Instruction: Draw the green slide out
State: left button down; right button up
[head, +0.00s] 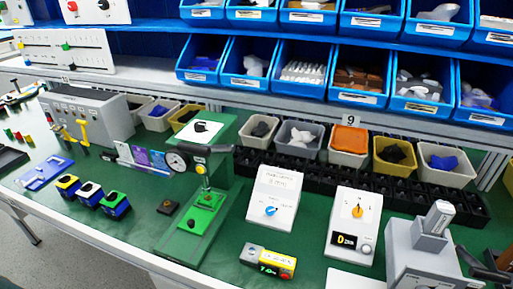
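A green fixture (215,171) stands left of the middle of the bench in the head view, with a round dial gauge (177,162) and a black lever handle (208,149). A small green block (203,213), which looks like the green slide, lies on the long green base (181,246) below the lever. A thin rod with a yellowish tip rises above the block. I cannot tell how far the slide is drawn out. Neither of my grippers is in view.
White boxes with a blue knob (271,211) and an orange knob (357,211) stand to the right. Several small coloured blocks (90,194) stand left. Blue bins (303,67) hang behind.

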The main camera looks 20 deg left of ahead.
aim_at(198, 219)
jog(key=k+j+z, duration=0.15)
jog(key=j, duration=0.25)
jog(key=k+j+z, duration=0.15)
jog(key=j, duration=0.2)
jog(key=k+j+z, duration=0.15)
jog(key=j, duration=0.2)
jog(key=i+z, duration=0.15)
jog(key=i+l, duration=0.05)
jog(key=i, duration=0.05)
